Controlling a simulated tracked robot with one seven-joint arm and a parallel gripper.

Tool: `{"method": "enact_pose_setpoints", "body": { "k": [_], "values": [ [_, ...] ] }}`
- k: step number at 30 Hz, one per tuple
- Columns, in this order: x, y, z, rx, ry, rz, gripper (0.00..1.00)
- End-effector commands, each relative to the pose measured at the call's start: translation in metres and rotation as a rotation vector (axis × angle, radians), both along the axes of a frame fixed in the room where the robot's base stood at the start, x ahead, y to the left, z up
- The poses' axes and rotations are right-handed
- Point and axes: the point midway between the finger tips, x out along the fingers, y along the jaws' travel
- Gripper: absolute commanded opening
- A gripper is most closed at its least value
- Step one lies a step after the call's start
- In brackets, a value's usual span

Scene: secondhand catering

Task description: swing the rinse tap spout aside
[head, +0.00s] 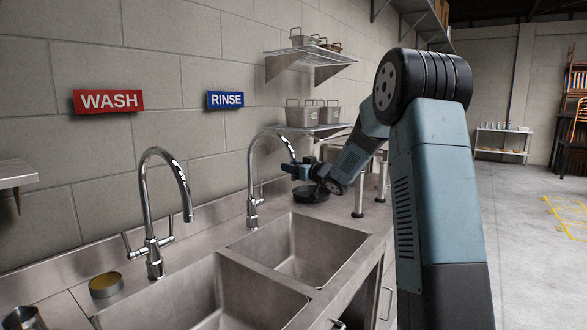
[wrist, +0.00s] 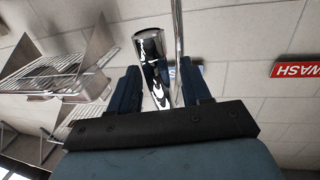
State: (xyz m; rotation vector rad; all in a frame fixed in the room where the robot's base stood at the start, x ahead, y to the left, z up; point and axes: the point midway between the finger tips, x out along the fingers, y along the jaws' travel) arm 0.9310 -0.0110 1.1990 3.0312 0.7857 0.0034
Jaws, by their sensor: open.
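The rinse tap (head: 254,180) is a tall chrome gooseneck below the blue RINSE sign. Its spout arches to the right over the back of the right basin. My gripper (head: 288,170) is at the downturned end of the spout, with its fingers pointing left. The spout's tip is partly hidden by my gripper in the head view.
The wash tap (head: 184,190) stands to the left, clear of my arm. The rinse basin (head: 300,247) is empty. A black pan (head: 311,194) sits on the counter just below my gripper. Metal posts (head: 359,192) stand to the right. A shelf with metal containers (head: 300,114) hangs above.

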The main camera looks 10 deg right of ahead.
Motion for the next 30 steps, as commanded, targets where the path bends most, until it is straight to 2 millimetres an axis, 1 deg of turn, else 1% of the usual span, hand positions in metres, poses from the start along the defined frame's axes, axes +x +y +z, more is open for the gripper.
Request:
{"method": "enact_pose_setpoints", "body": {
  "k": [1, 2, 15, 25, 30],
  "values": [
    [-0.0001, 0.0000, 0.0000, 0.000, 0.000, 0.000, 0.45],
    [-0.0002, -0.0001, 0.0000, 0.000, 0.000, 0.000, 0.42],
    [-0.0003, -0.0003, -0.0001, 0.000, 0.000, 0.000, 0.00],
    [-0.0004, -0.0007, -0.0001, 0.000, 0.000, -0.001, 0.00],
    [-0.0025, -0.0055, -0.0001, 0.000, 0.000, -0.009, 0.00]
  ]
}}
